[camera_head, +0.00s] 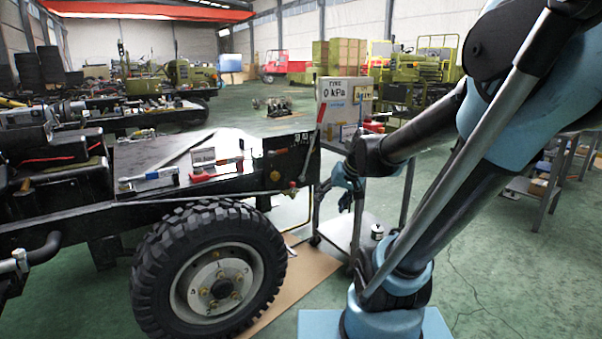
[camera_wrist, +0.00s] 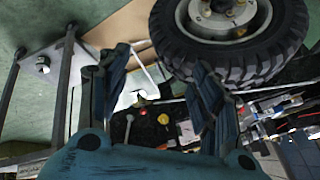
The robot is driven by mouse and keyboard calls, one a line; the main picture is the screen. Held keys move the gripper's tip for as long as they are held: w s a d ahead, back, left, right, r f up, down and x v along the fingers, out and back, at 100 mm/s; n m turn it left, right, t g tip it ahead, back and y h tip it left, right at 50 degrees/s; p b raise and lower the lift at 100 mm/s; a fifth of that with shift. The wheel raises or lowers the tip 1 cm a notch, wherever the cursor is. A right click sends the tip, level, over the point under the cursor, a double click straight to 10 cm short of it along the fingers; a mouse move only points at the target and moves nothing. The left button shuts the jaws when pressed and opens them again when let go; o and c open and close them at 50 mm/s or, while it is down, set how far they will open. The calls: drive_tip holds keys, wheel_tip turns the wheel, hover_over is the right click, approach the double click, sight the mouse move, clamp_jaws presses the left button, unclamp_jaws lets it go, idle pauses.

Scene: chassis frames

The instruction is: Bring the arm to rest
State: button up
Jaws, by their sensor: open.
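My gripper (camera_head: 338,212) hangs fingers-down from my bent arm at the right of the head view, beside the rear end of the chassis frame (camera_head: 285,160). In the wrist view my gripper (camera_wrist: 162,72) has its two blue fingers spread wide with nothing held between them. The black tyre on its wheel (camera_head: 212,280) is on the near side of the chassis. It also shows at the top of the wrist view (camera_wrist: 235,50). The gripper looks apart from the wheel; whether it clears the chassis end is hard to tell.
A trolley (camera_head: 342,230) with a can (camera_head: 377,231) on its lower shelf stands close behind my gripper. Small tools and boxes lie on the chassis deck (camera_head: 150,155). A bench (camera_head: 535,188) stands at the right.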

drive_tip(key=s+d+f+g+h, duration=0.1)
drive_tip(key=s+d+f+h, duration=0.1)
drive_tip(key=s, duration=0.6)
drive_tip(key=s+d+f+g+h, duration=0.1)
drive_tip(key=s+d+f+h, duration=0.1)
drive_tip(key=s+d+f, duration=0.2)
drive_tip(key=s+d, duration=0.3)
drive_tip(key=s, duration=0.1)
drive_tip(key=shift+d+f+g, duration=0.15)
drive_tip(key=shift+f+g, duration=0.15)
drive_tip(key=shift+w+f, duration=0.2)
drive_tip(key=shift+w, duration=0.25)
drive_tip(key=shift+c, duration=0.4)
